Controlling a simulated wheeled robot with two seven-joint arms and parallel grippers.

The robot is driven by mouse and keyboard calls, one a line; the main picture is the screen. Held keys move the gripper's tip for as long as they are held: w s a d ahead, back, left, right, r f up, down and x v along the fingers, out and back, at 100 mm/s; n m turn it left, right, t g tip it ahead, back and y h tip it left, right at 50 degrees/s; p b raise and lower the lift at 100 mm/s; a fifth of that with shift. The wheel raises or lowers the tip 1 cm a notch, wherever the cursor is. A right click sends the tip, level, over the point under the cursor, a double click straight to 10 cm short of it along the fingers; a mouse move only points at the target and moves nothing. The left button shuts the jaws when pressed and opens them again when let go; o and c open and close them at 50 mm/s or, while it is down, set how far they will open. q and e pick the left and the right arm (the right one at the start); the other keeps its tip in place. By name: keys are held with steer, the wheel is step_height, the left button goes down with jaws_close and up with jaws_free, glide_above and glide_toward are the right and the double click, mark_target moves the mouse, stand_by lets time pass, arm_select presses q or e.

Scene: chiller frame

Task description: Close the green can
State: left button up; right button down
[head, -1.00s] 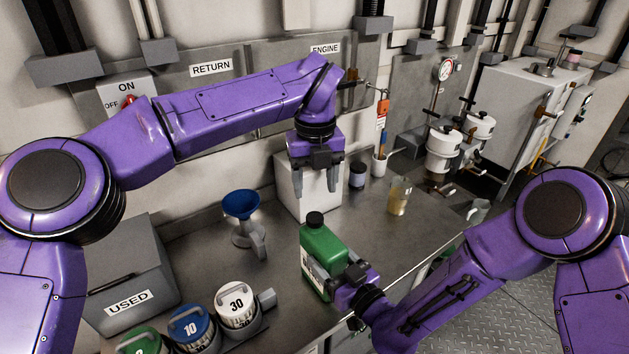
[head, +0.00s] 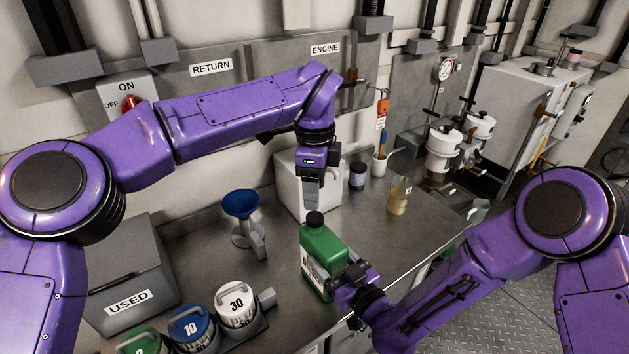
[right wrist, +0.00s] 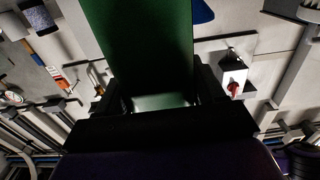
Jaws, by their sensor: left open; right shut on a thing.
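The green can (head: 322,254) stands upright near the front edge of the bench, with a black cap (head: 314,219) on its neck. In the right wrist view its green body (right wrist: 140,45) fills the space between the fingers. My right gripper (head: 345,278) is shut on the can's body from the right. My left gripper (head: 312,203) points down just above the cap, open. Its fingers are seen edge-on, one behind the other. Whether they touch the cap, and how tightly the cap sits, I cannot tell.
A blue funnel (head: 241,204) stands left of the can. A white box (head: 294,186) is behind the can. A glass jug (head: 400,196) stands to the right.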

mark_target(315, 217)
arm_select(q)
step_height(315, 217, down, 7)
steer(key=shift+r, duration=0.1)
stand_by(0.3)
